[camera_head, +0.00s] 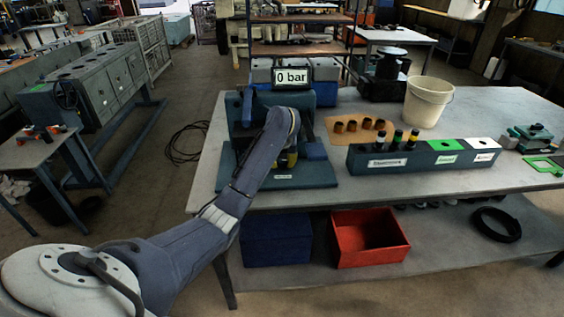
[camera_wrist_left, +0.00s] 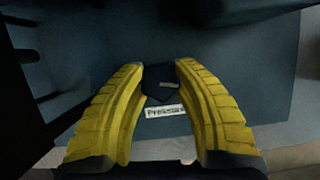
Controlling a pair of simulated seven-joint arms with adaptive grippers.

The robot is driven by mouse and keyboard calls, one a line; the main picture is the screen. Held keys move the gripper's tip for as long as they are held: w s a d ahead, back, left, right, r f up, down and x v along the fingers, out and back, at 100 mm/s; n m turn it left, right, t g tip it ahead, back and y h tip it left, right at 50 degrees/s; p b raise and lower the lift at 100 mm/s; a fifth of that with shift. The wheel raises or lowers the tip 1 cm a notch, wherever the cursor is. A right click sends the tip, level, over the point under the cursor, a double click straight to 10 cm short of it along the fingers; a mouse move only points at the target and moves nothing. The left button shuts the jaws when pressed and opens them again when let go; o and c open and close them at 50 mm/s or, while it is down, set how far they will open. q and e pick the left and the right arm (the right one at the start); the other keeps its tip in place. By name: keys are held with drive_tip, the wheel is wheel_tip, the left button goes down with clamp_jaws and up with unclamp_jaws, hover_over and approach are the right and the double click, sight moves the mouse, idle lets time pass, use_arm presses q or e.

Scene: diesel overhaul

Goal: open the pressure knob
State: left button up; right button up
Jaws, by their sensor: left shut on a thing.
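The pressure knob (camera_wrist_left: 158,86) is a small dark knob in the left wrist view, above a white label that reads "Pressure" (camera_wrist_left: 165,111). My left gripper (camera_wrist_left: 160,68) has yellow ribbed fingers, one on each side of the knob, shut on it. In the head view, my left arm reaches over the blue test stand (camera_head: 300,177), and the yellow fingers of the left gripper (camera_head: 287,160) show low on the stand; the knob is hidden there. The display (camera_head: 291,76) on the stand reads "0 bar". My right gripper is not in view.
Right of the stand lie several brown parts on a tan mat (camera_head: 346,137), a dark rack (camera_head: 411,159) with several cylindrical parts, and a white bucket (camera_head: 428,101). A red crate (camera_head: 395,256) and a blue crate (camera_head: 275,249) stand on the lower shelf.

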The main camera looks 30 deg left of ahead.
use_arm(q)
drive_tip(key=shift+n+g+y, duration=0.3)
drive_tip(key=shift+n+y, duration=0.2)
drive_tip(key=shift+n, duration=0.9)
drive_tip(key=o, duration=1)
drive_tip(key=shift+r, duration=0.1)
drive_tip(key=v, duration=0.6)
drive_tip(key=shift+w+a+r, duration=0.1)
drive_tip(key=shift+r, duration=0.2)
drive_tip(key=shift+v, duration=2.65)
